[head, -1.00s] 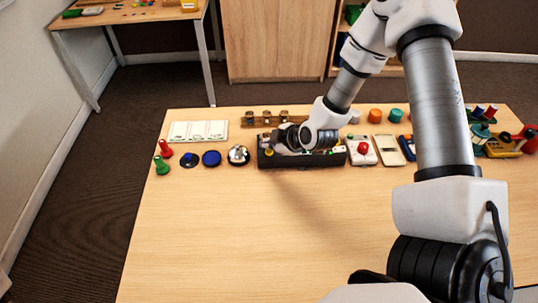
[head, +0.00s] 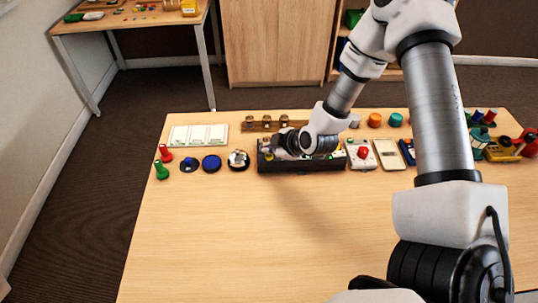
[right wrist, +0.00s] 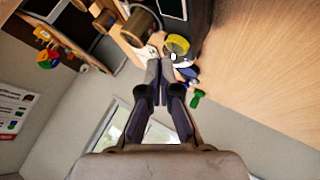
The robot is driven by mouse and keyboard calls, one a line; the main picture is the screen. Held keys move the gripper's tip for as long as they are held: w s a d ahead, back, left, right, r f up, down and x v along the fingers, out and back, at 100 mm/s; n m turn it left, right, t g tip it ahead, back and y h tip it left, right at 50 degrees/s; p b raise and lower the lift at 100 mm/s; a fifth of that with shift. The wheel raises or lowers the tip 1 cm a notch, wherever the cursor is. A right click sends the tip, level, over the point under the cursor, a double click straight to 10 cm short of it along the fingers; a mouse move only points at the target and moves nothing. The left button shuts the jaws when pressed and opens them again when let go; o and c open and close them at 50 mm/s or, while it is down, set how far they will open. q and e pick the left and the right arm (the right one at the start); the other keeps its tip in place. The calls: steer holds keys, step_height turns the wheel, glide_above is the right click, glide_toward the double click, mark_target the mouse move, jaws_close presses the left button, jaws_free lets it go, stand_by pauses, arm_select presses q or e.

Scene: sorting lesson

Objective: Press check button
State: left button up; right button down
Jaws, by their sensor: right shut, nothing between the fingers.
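A long black box (head: 300,168) stands at the back middle of the table, with small coloured parts on top. A yellow round button (right wrist: 177,44) on a black housing shows in the right wrist view, just beyond my fingertips. Which part is the check button I cannot tell for sure. My right gripper (right wrist: 168,68) is shut and empty, its tips close to the yellow button; I cannot tell whether they touch. In the head view, the right gripper (head: 280,146) is over the left part of the black box, and its wrist hides much of the box top. My left gripper is not in view.
A silver bell (head: 238,160) and a blue disc (head: 211,164) are left of the box. A white box with a red button (head: 362,153) is right of it. A wooden rack (head: 262,125) stands behind. The table front (head: 230,240) is clear.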

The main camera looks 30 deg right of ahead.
mark_target(270, 157)
steer(key=shift+f, duration=0.1)
steer(key=shift+f, duration=0.35)
steer(key=shift+f+b, duration=0.4)
stand_by(0.7)
stand_by(0.4)
steer(key=shift+r+p, duration=0.9)
steer(key=shift+p, duration=0.1)
step_height(270, 157, up, 5)
steer(key=p, duration=0.5)
